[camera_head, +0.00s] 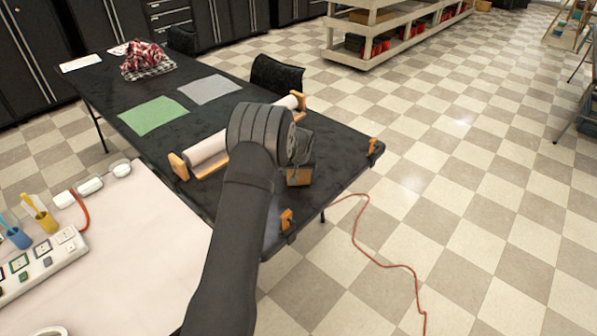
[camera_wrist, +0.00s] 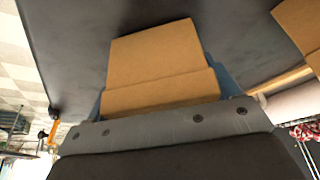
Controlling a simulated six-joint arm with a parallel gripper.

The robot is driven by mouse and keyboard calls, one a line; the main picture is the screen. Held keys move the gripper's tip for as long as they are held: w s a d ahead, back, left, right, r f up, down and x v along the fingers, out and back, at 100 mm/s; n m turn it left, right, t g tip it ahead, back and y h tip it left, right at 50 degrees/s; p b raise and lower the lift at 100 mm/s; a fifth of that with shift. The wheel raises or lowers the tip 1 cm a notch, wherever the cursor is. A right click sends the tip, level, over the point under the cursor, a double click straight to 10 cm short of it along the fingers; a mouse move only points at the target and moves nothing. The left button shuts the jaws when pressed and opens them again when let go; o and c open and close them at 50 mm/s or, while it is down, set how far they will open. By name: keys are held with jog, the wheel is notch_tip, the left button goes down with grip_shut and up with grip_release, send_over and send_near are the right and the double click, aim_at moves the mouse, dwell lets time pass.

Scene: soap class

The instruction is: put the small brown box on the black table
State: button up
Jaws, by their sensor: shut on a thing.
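The small brown box (camera_head: 300,177) is at my gripper's end, over the near right part of the black table (camera_head: 335,165). In the wrist view the box (camera_wrist: 160,65) fills the upper middle, between the fingers, with the dark tabletop (camera_wrist: 75,45) behind it. My gripper (camera_head: 303,168) is shut on the box. The arm hides part of the gripper in the head view. I cannot tell whether the box touches the tabletop or is slightly above it.
A white roll on a wooden holder (camera_head: 207,148) lies just left of my gripper. Orange clamps (camera_head: 376,147) grip the table edge. Green (camera_head: 155,116) and grey sheets (camera_head: 209,89) lie farther back. A pale table (camera_head: 120,265) with a power strip (camera_head: 42,265) is at left.

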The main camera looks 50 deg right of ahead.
jog(key=shift+f, duration=0.25)
jog(key=o, duration=0.9)
jog(key=shift+o, duration=0.2)
jog(key=v, duration=1.2)
jog(key=x, duration=1.2)
jog(key=shift+f, duration=0.15)
jog(key=shift+r, duration=1.2)
